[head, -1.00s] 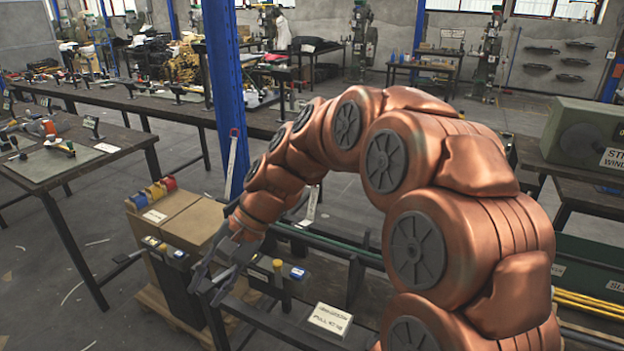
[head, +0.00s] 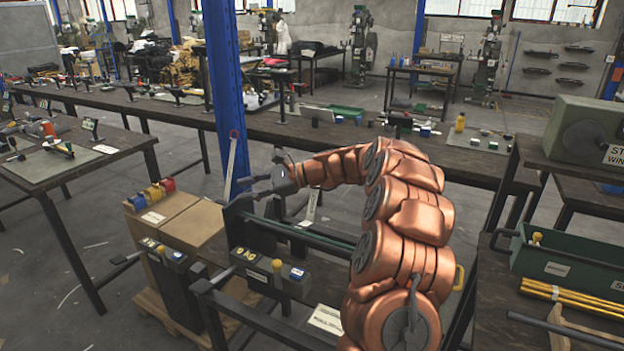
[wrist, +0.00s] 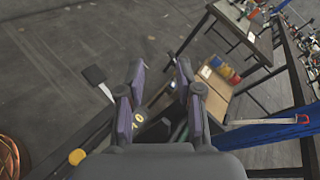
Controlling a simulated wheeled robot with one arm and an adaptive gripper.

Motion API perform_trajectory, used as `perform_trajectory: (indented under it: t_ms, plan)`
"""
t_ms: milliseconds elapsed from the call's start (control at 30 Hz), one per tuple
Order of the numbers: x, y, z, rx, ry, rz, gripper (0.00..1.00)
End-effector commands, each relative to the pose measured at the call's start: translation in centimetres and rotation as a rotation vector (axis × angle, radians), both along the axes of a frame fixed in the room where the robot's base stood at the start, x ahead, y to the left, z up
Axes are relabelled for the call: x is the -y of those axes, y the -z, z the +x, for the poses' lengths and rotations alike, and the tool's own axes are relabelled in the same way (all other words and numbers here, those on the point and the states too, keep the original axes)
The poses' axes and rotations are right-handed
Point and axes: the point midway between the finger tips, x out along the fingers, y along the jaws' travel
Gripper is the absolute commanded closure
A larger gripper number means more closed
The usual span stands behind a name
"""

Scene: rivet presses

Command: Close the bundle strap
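A dark metal rack with long green bars (head: 320,238) stands in the middle of the head view. A grey control box with a yellow knob (head: 277,265) and a blue part sits on its front side. My gripper (head: 262,187) is above the rack's far left end, pointing left, apart from it. In the wrist view my gripper (wrist: 160,68) has its two fingers spread with nothing between them. Part of the rack and a yellow knob (wrist: 78,157) show below the fingers.
A blue post (head: 229,110) stands close behind my gripper. Cartons topped with coloured bins (head: 155,190) stand left of the rack. A white placard (head: 327,318) is at the front. A green trough (head: 570,262) and yellow rods (head: 570,300) lie on the right bench.

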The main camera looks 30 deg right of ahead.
Motion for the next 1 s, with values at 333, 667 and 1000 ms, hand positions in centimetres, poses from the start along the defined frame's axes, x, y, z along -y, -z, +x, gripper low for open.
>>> perform_trajectory:
  t_ms: [333,667,1000]
  plan:
    - [12.7,3.4,4.6,-0.032,0.261,0.195,0.65]
    - [24.6,7.2,5.2,-0.041,0.473,0.345,0.65]
    - [29.6,8.8,4.6,-0.039,0.559,0.404,0.65]
